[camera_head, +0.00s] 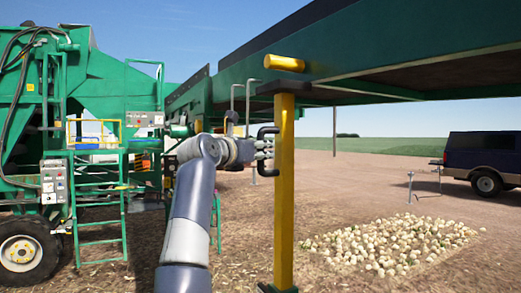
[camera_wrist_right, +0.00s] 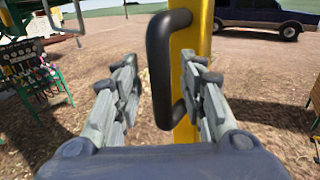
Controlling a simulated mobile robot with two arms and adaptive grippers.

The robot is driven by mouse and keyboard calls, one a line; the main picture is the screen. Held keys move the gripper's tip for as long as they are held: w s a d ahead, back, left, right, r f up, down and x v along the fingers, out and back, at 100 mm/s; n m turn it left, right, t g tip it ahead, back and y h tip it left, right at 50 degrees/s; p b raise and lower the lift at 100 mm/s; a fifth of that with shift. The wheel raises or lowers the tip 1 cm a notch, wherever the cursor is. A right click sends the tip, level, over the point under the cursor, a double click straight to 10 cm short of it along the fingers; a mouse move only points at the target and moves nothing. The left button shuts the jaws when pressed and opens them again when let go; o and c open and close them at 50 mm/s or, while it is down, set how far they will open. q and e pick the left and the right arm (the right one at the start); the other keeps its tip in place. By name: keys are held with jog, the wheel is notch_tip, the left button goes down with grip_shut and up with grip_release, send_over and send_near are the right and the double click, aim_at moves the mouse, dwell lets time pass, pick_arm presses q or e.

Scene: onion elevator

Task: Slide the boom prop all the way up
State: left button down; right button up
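The boom prop (camera_head: 284,205) is an upright yellow post with a dark plate on top, close under the green boom (camera_head: 400,45); I cannot tell if they touch. A black bar handle (camera_wrist_right: 159,70) sticks out from the post's side, and it also shows in the head view (camera_head: 262,131). My right gripper (camera_head: 266,149) is at the handle's height. In the right wrist view my right gripper (camera_wrist_right: 162,95) is open, with the handle between and ahead of its fingers. I cannot tell if a finger touches it. My left gripper is not in view.
A yellow cylinder (camera_head: 283,63) sticks out of the boom above the post. Green machinery (camera_head: 110,75) with a ladder (camera_head: 98,215) stands at the left. A pile of onions (camera_head: 390,243) lies right of the post. A dark vehicle (camera_head: 485,160) is at the far right.

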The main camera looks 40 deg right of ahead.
jog(key=v, duration=1.1)
jog(key=shift+r, duration=0.2)
jog(key=shift+a, duration=0.2)
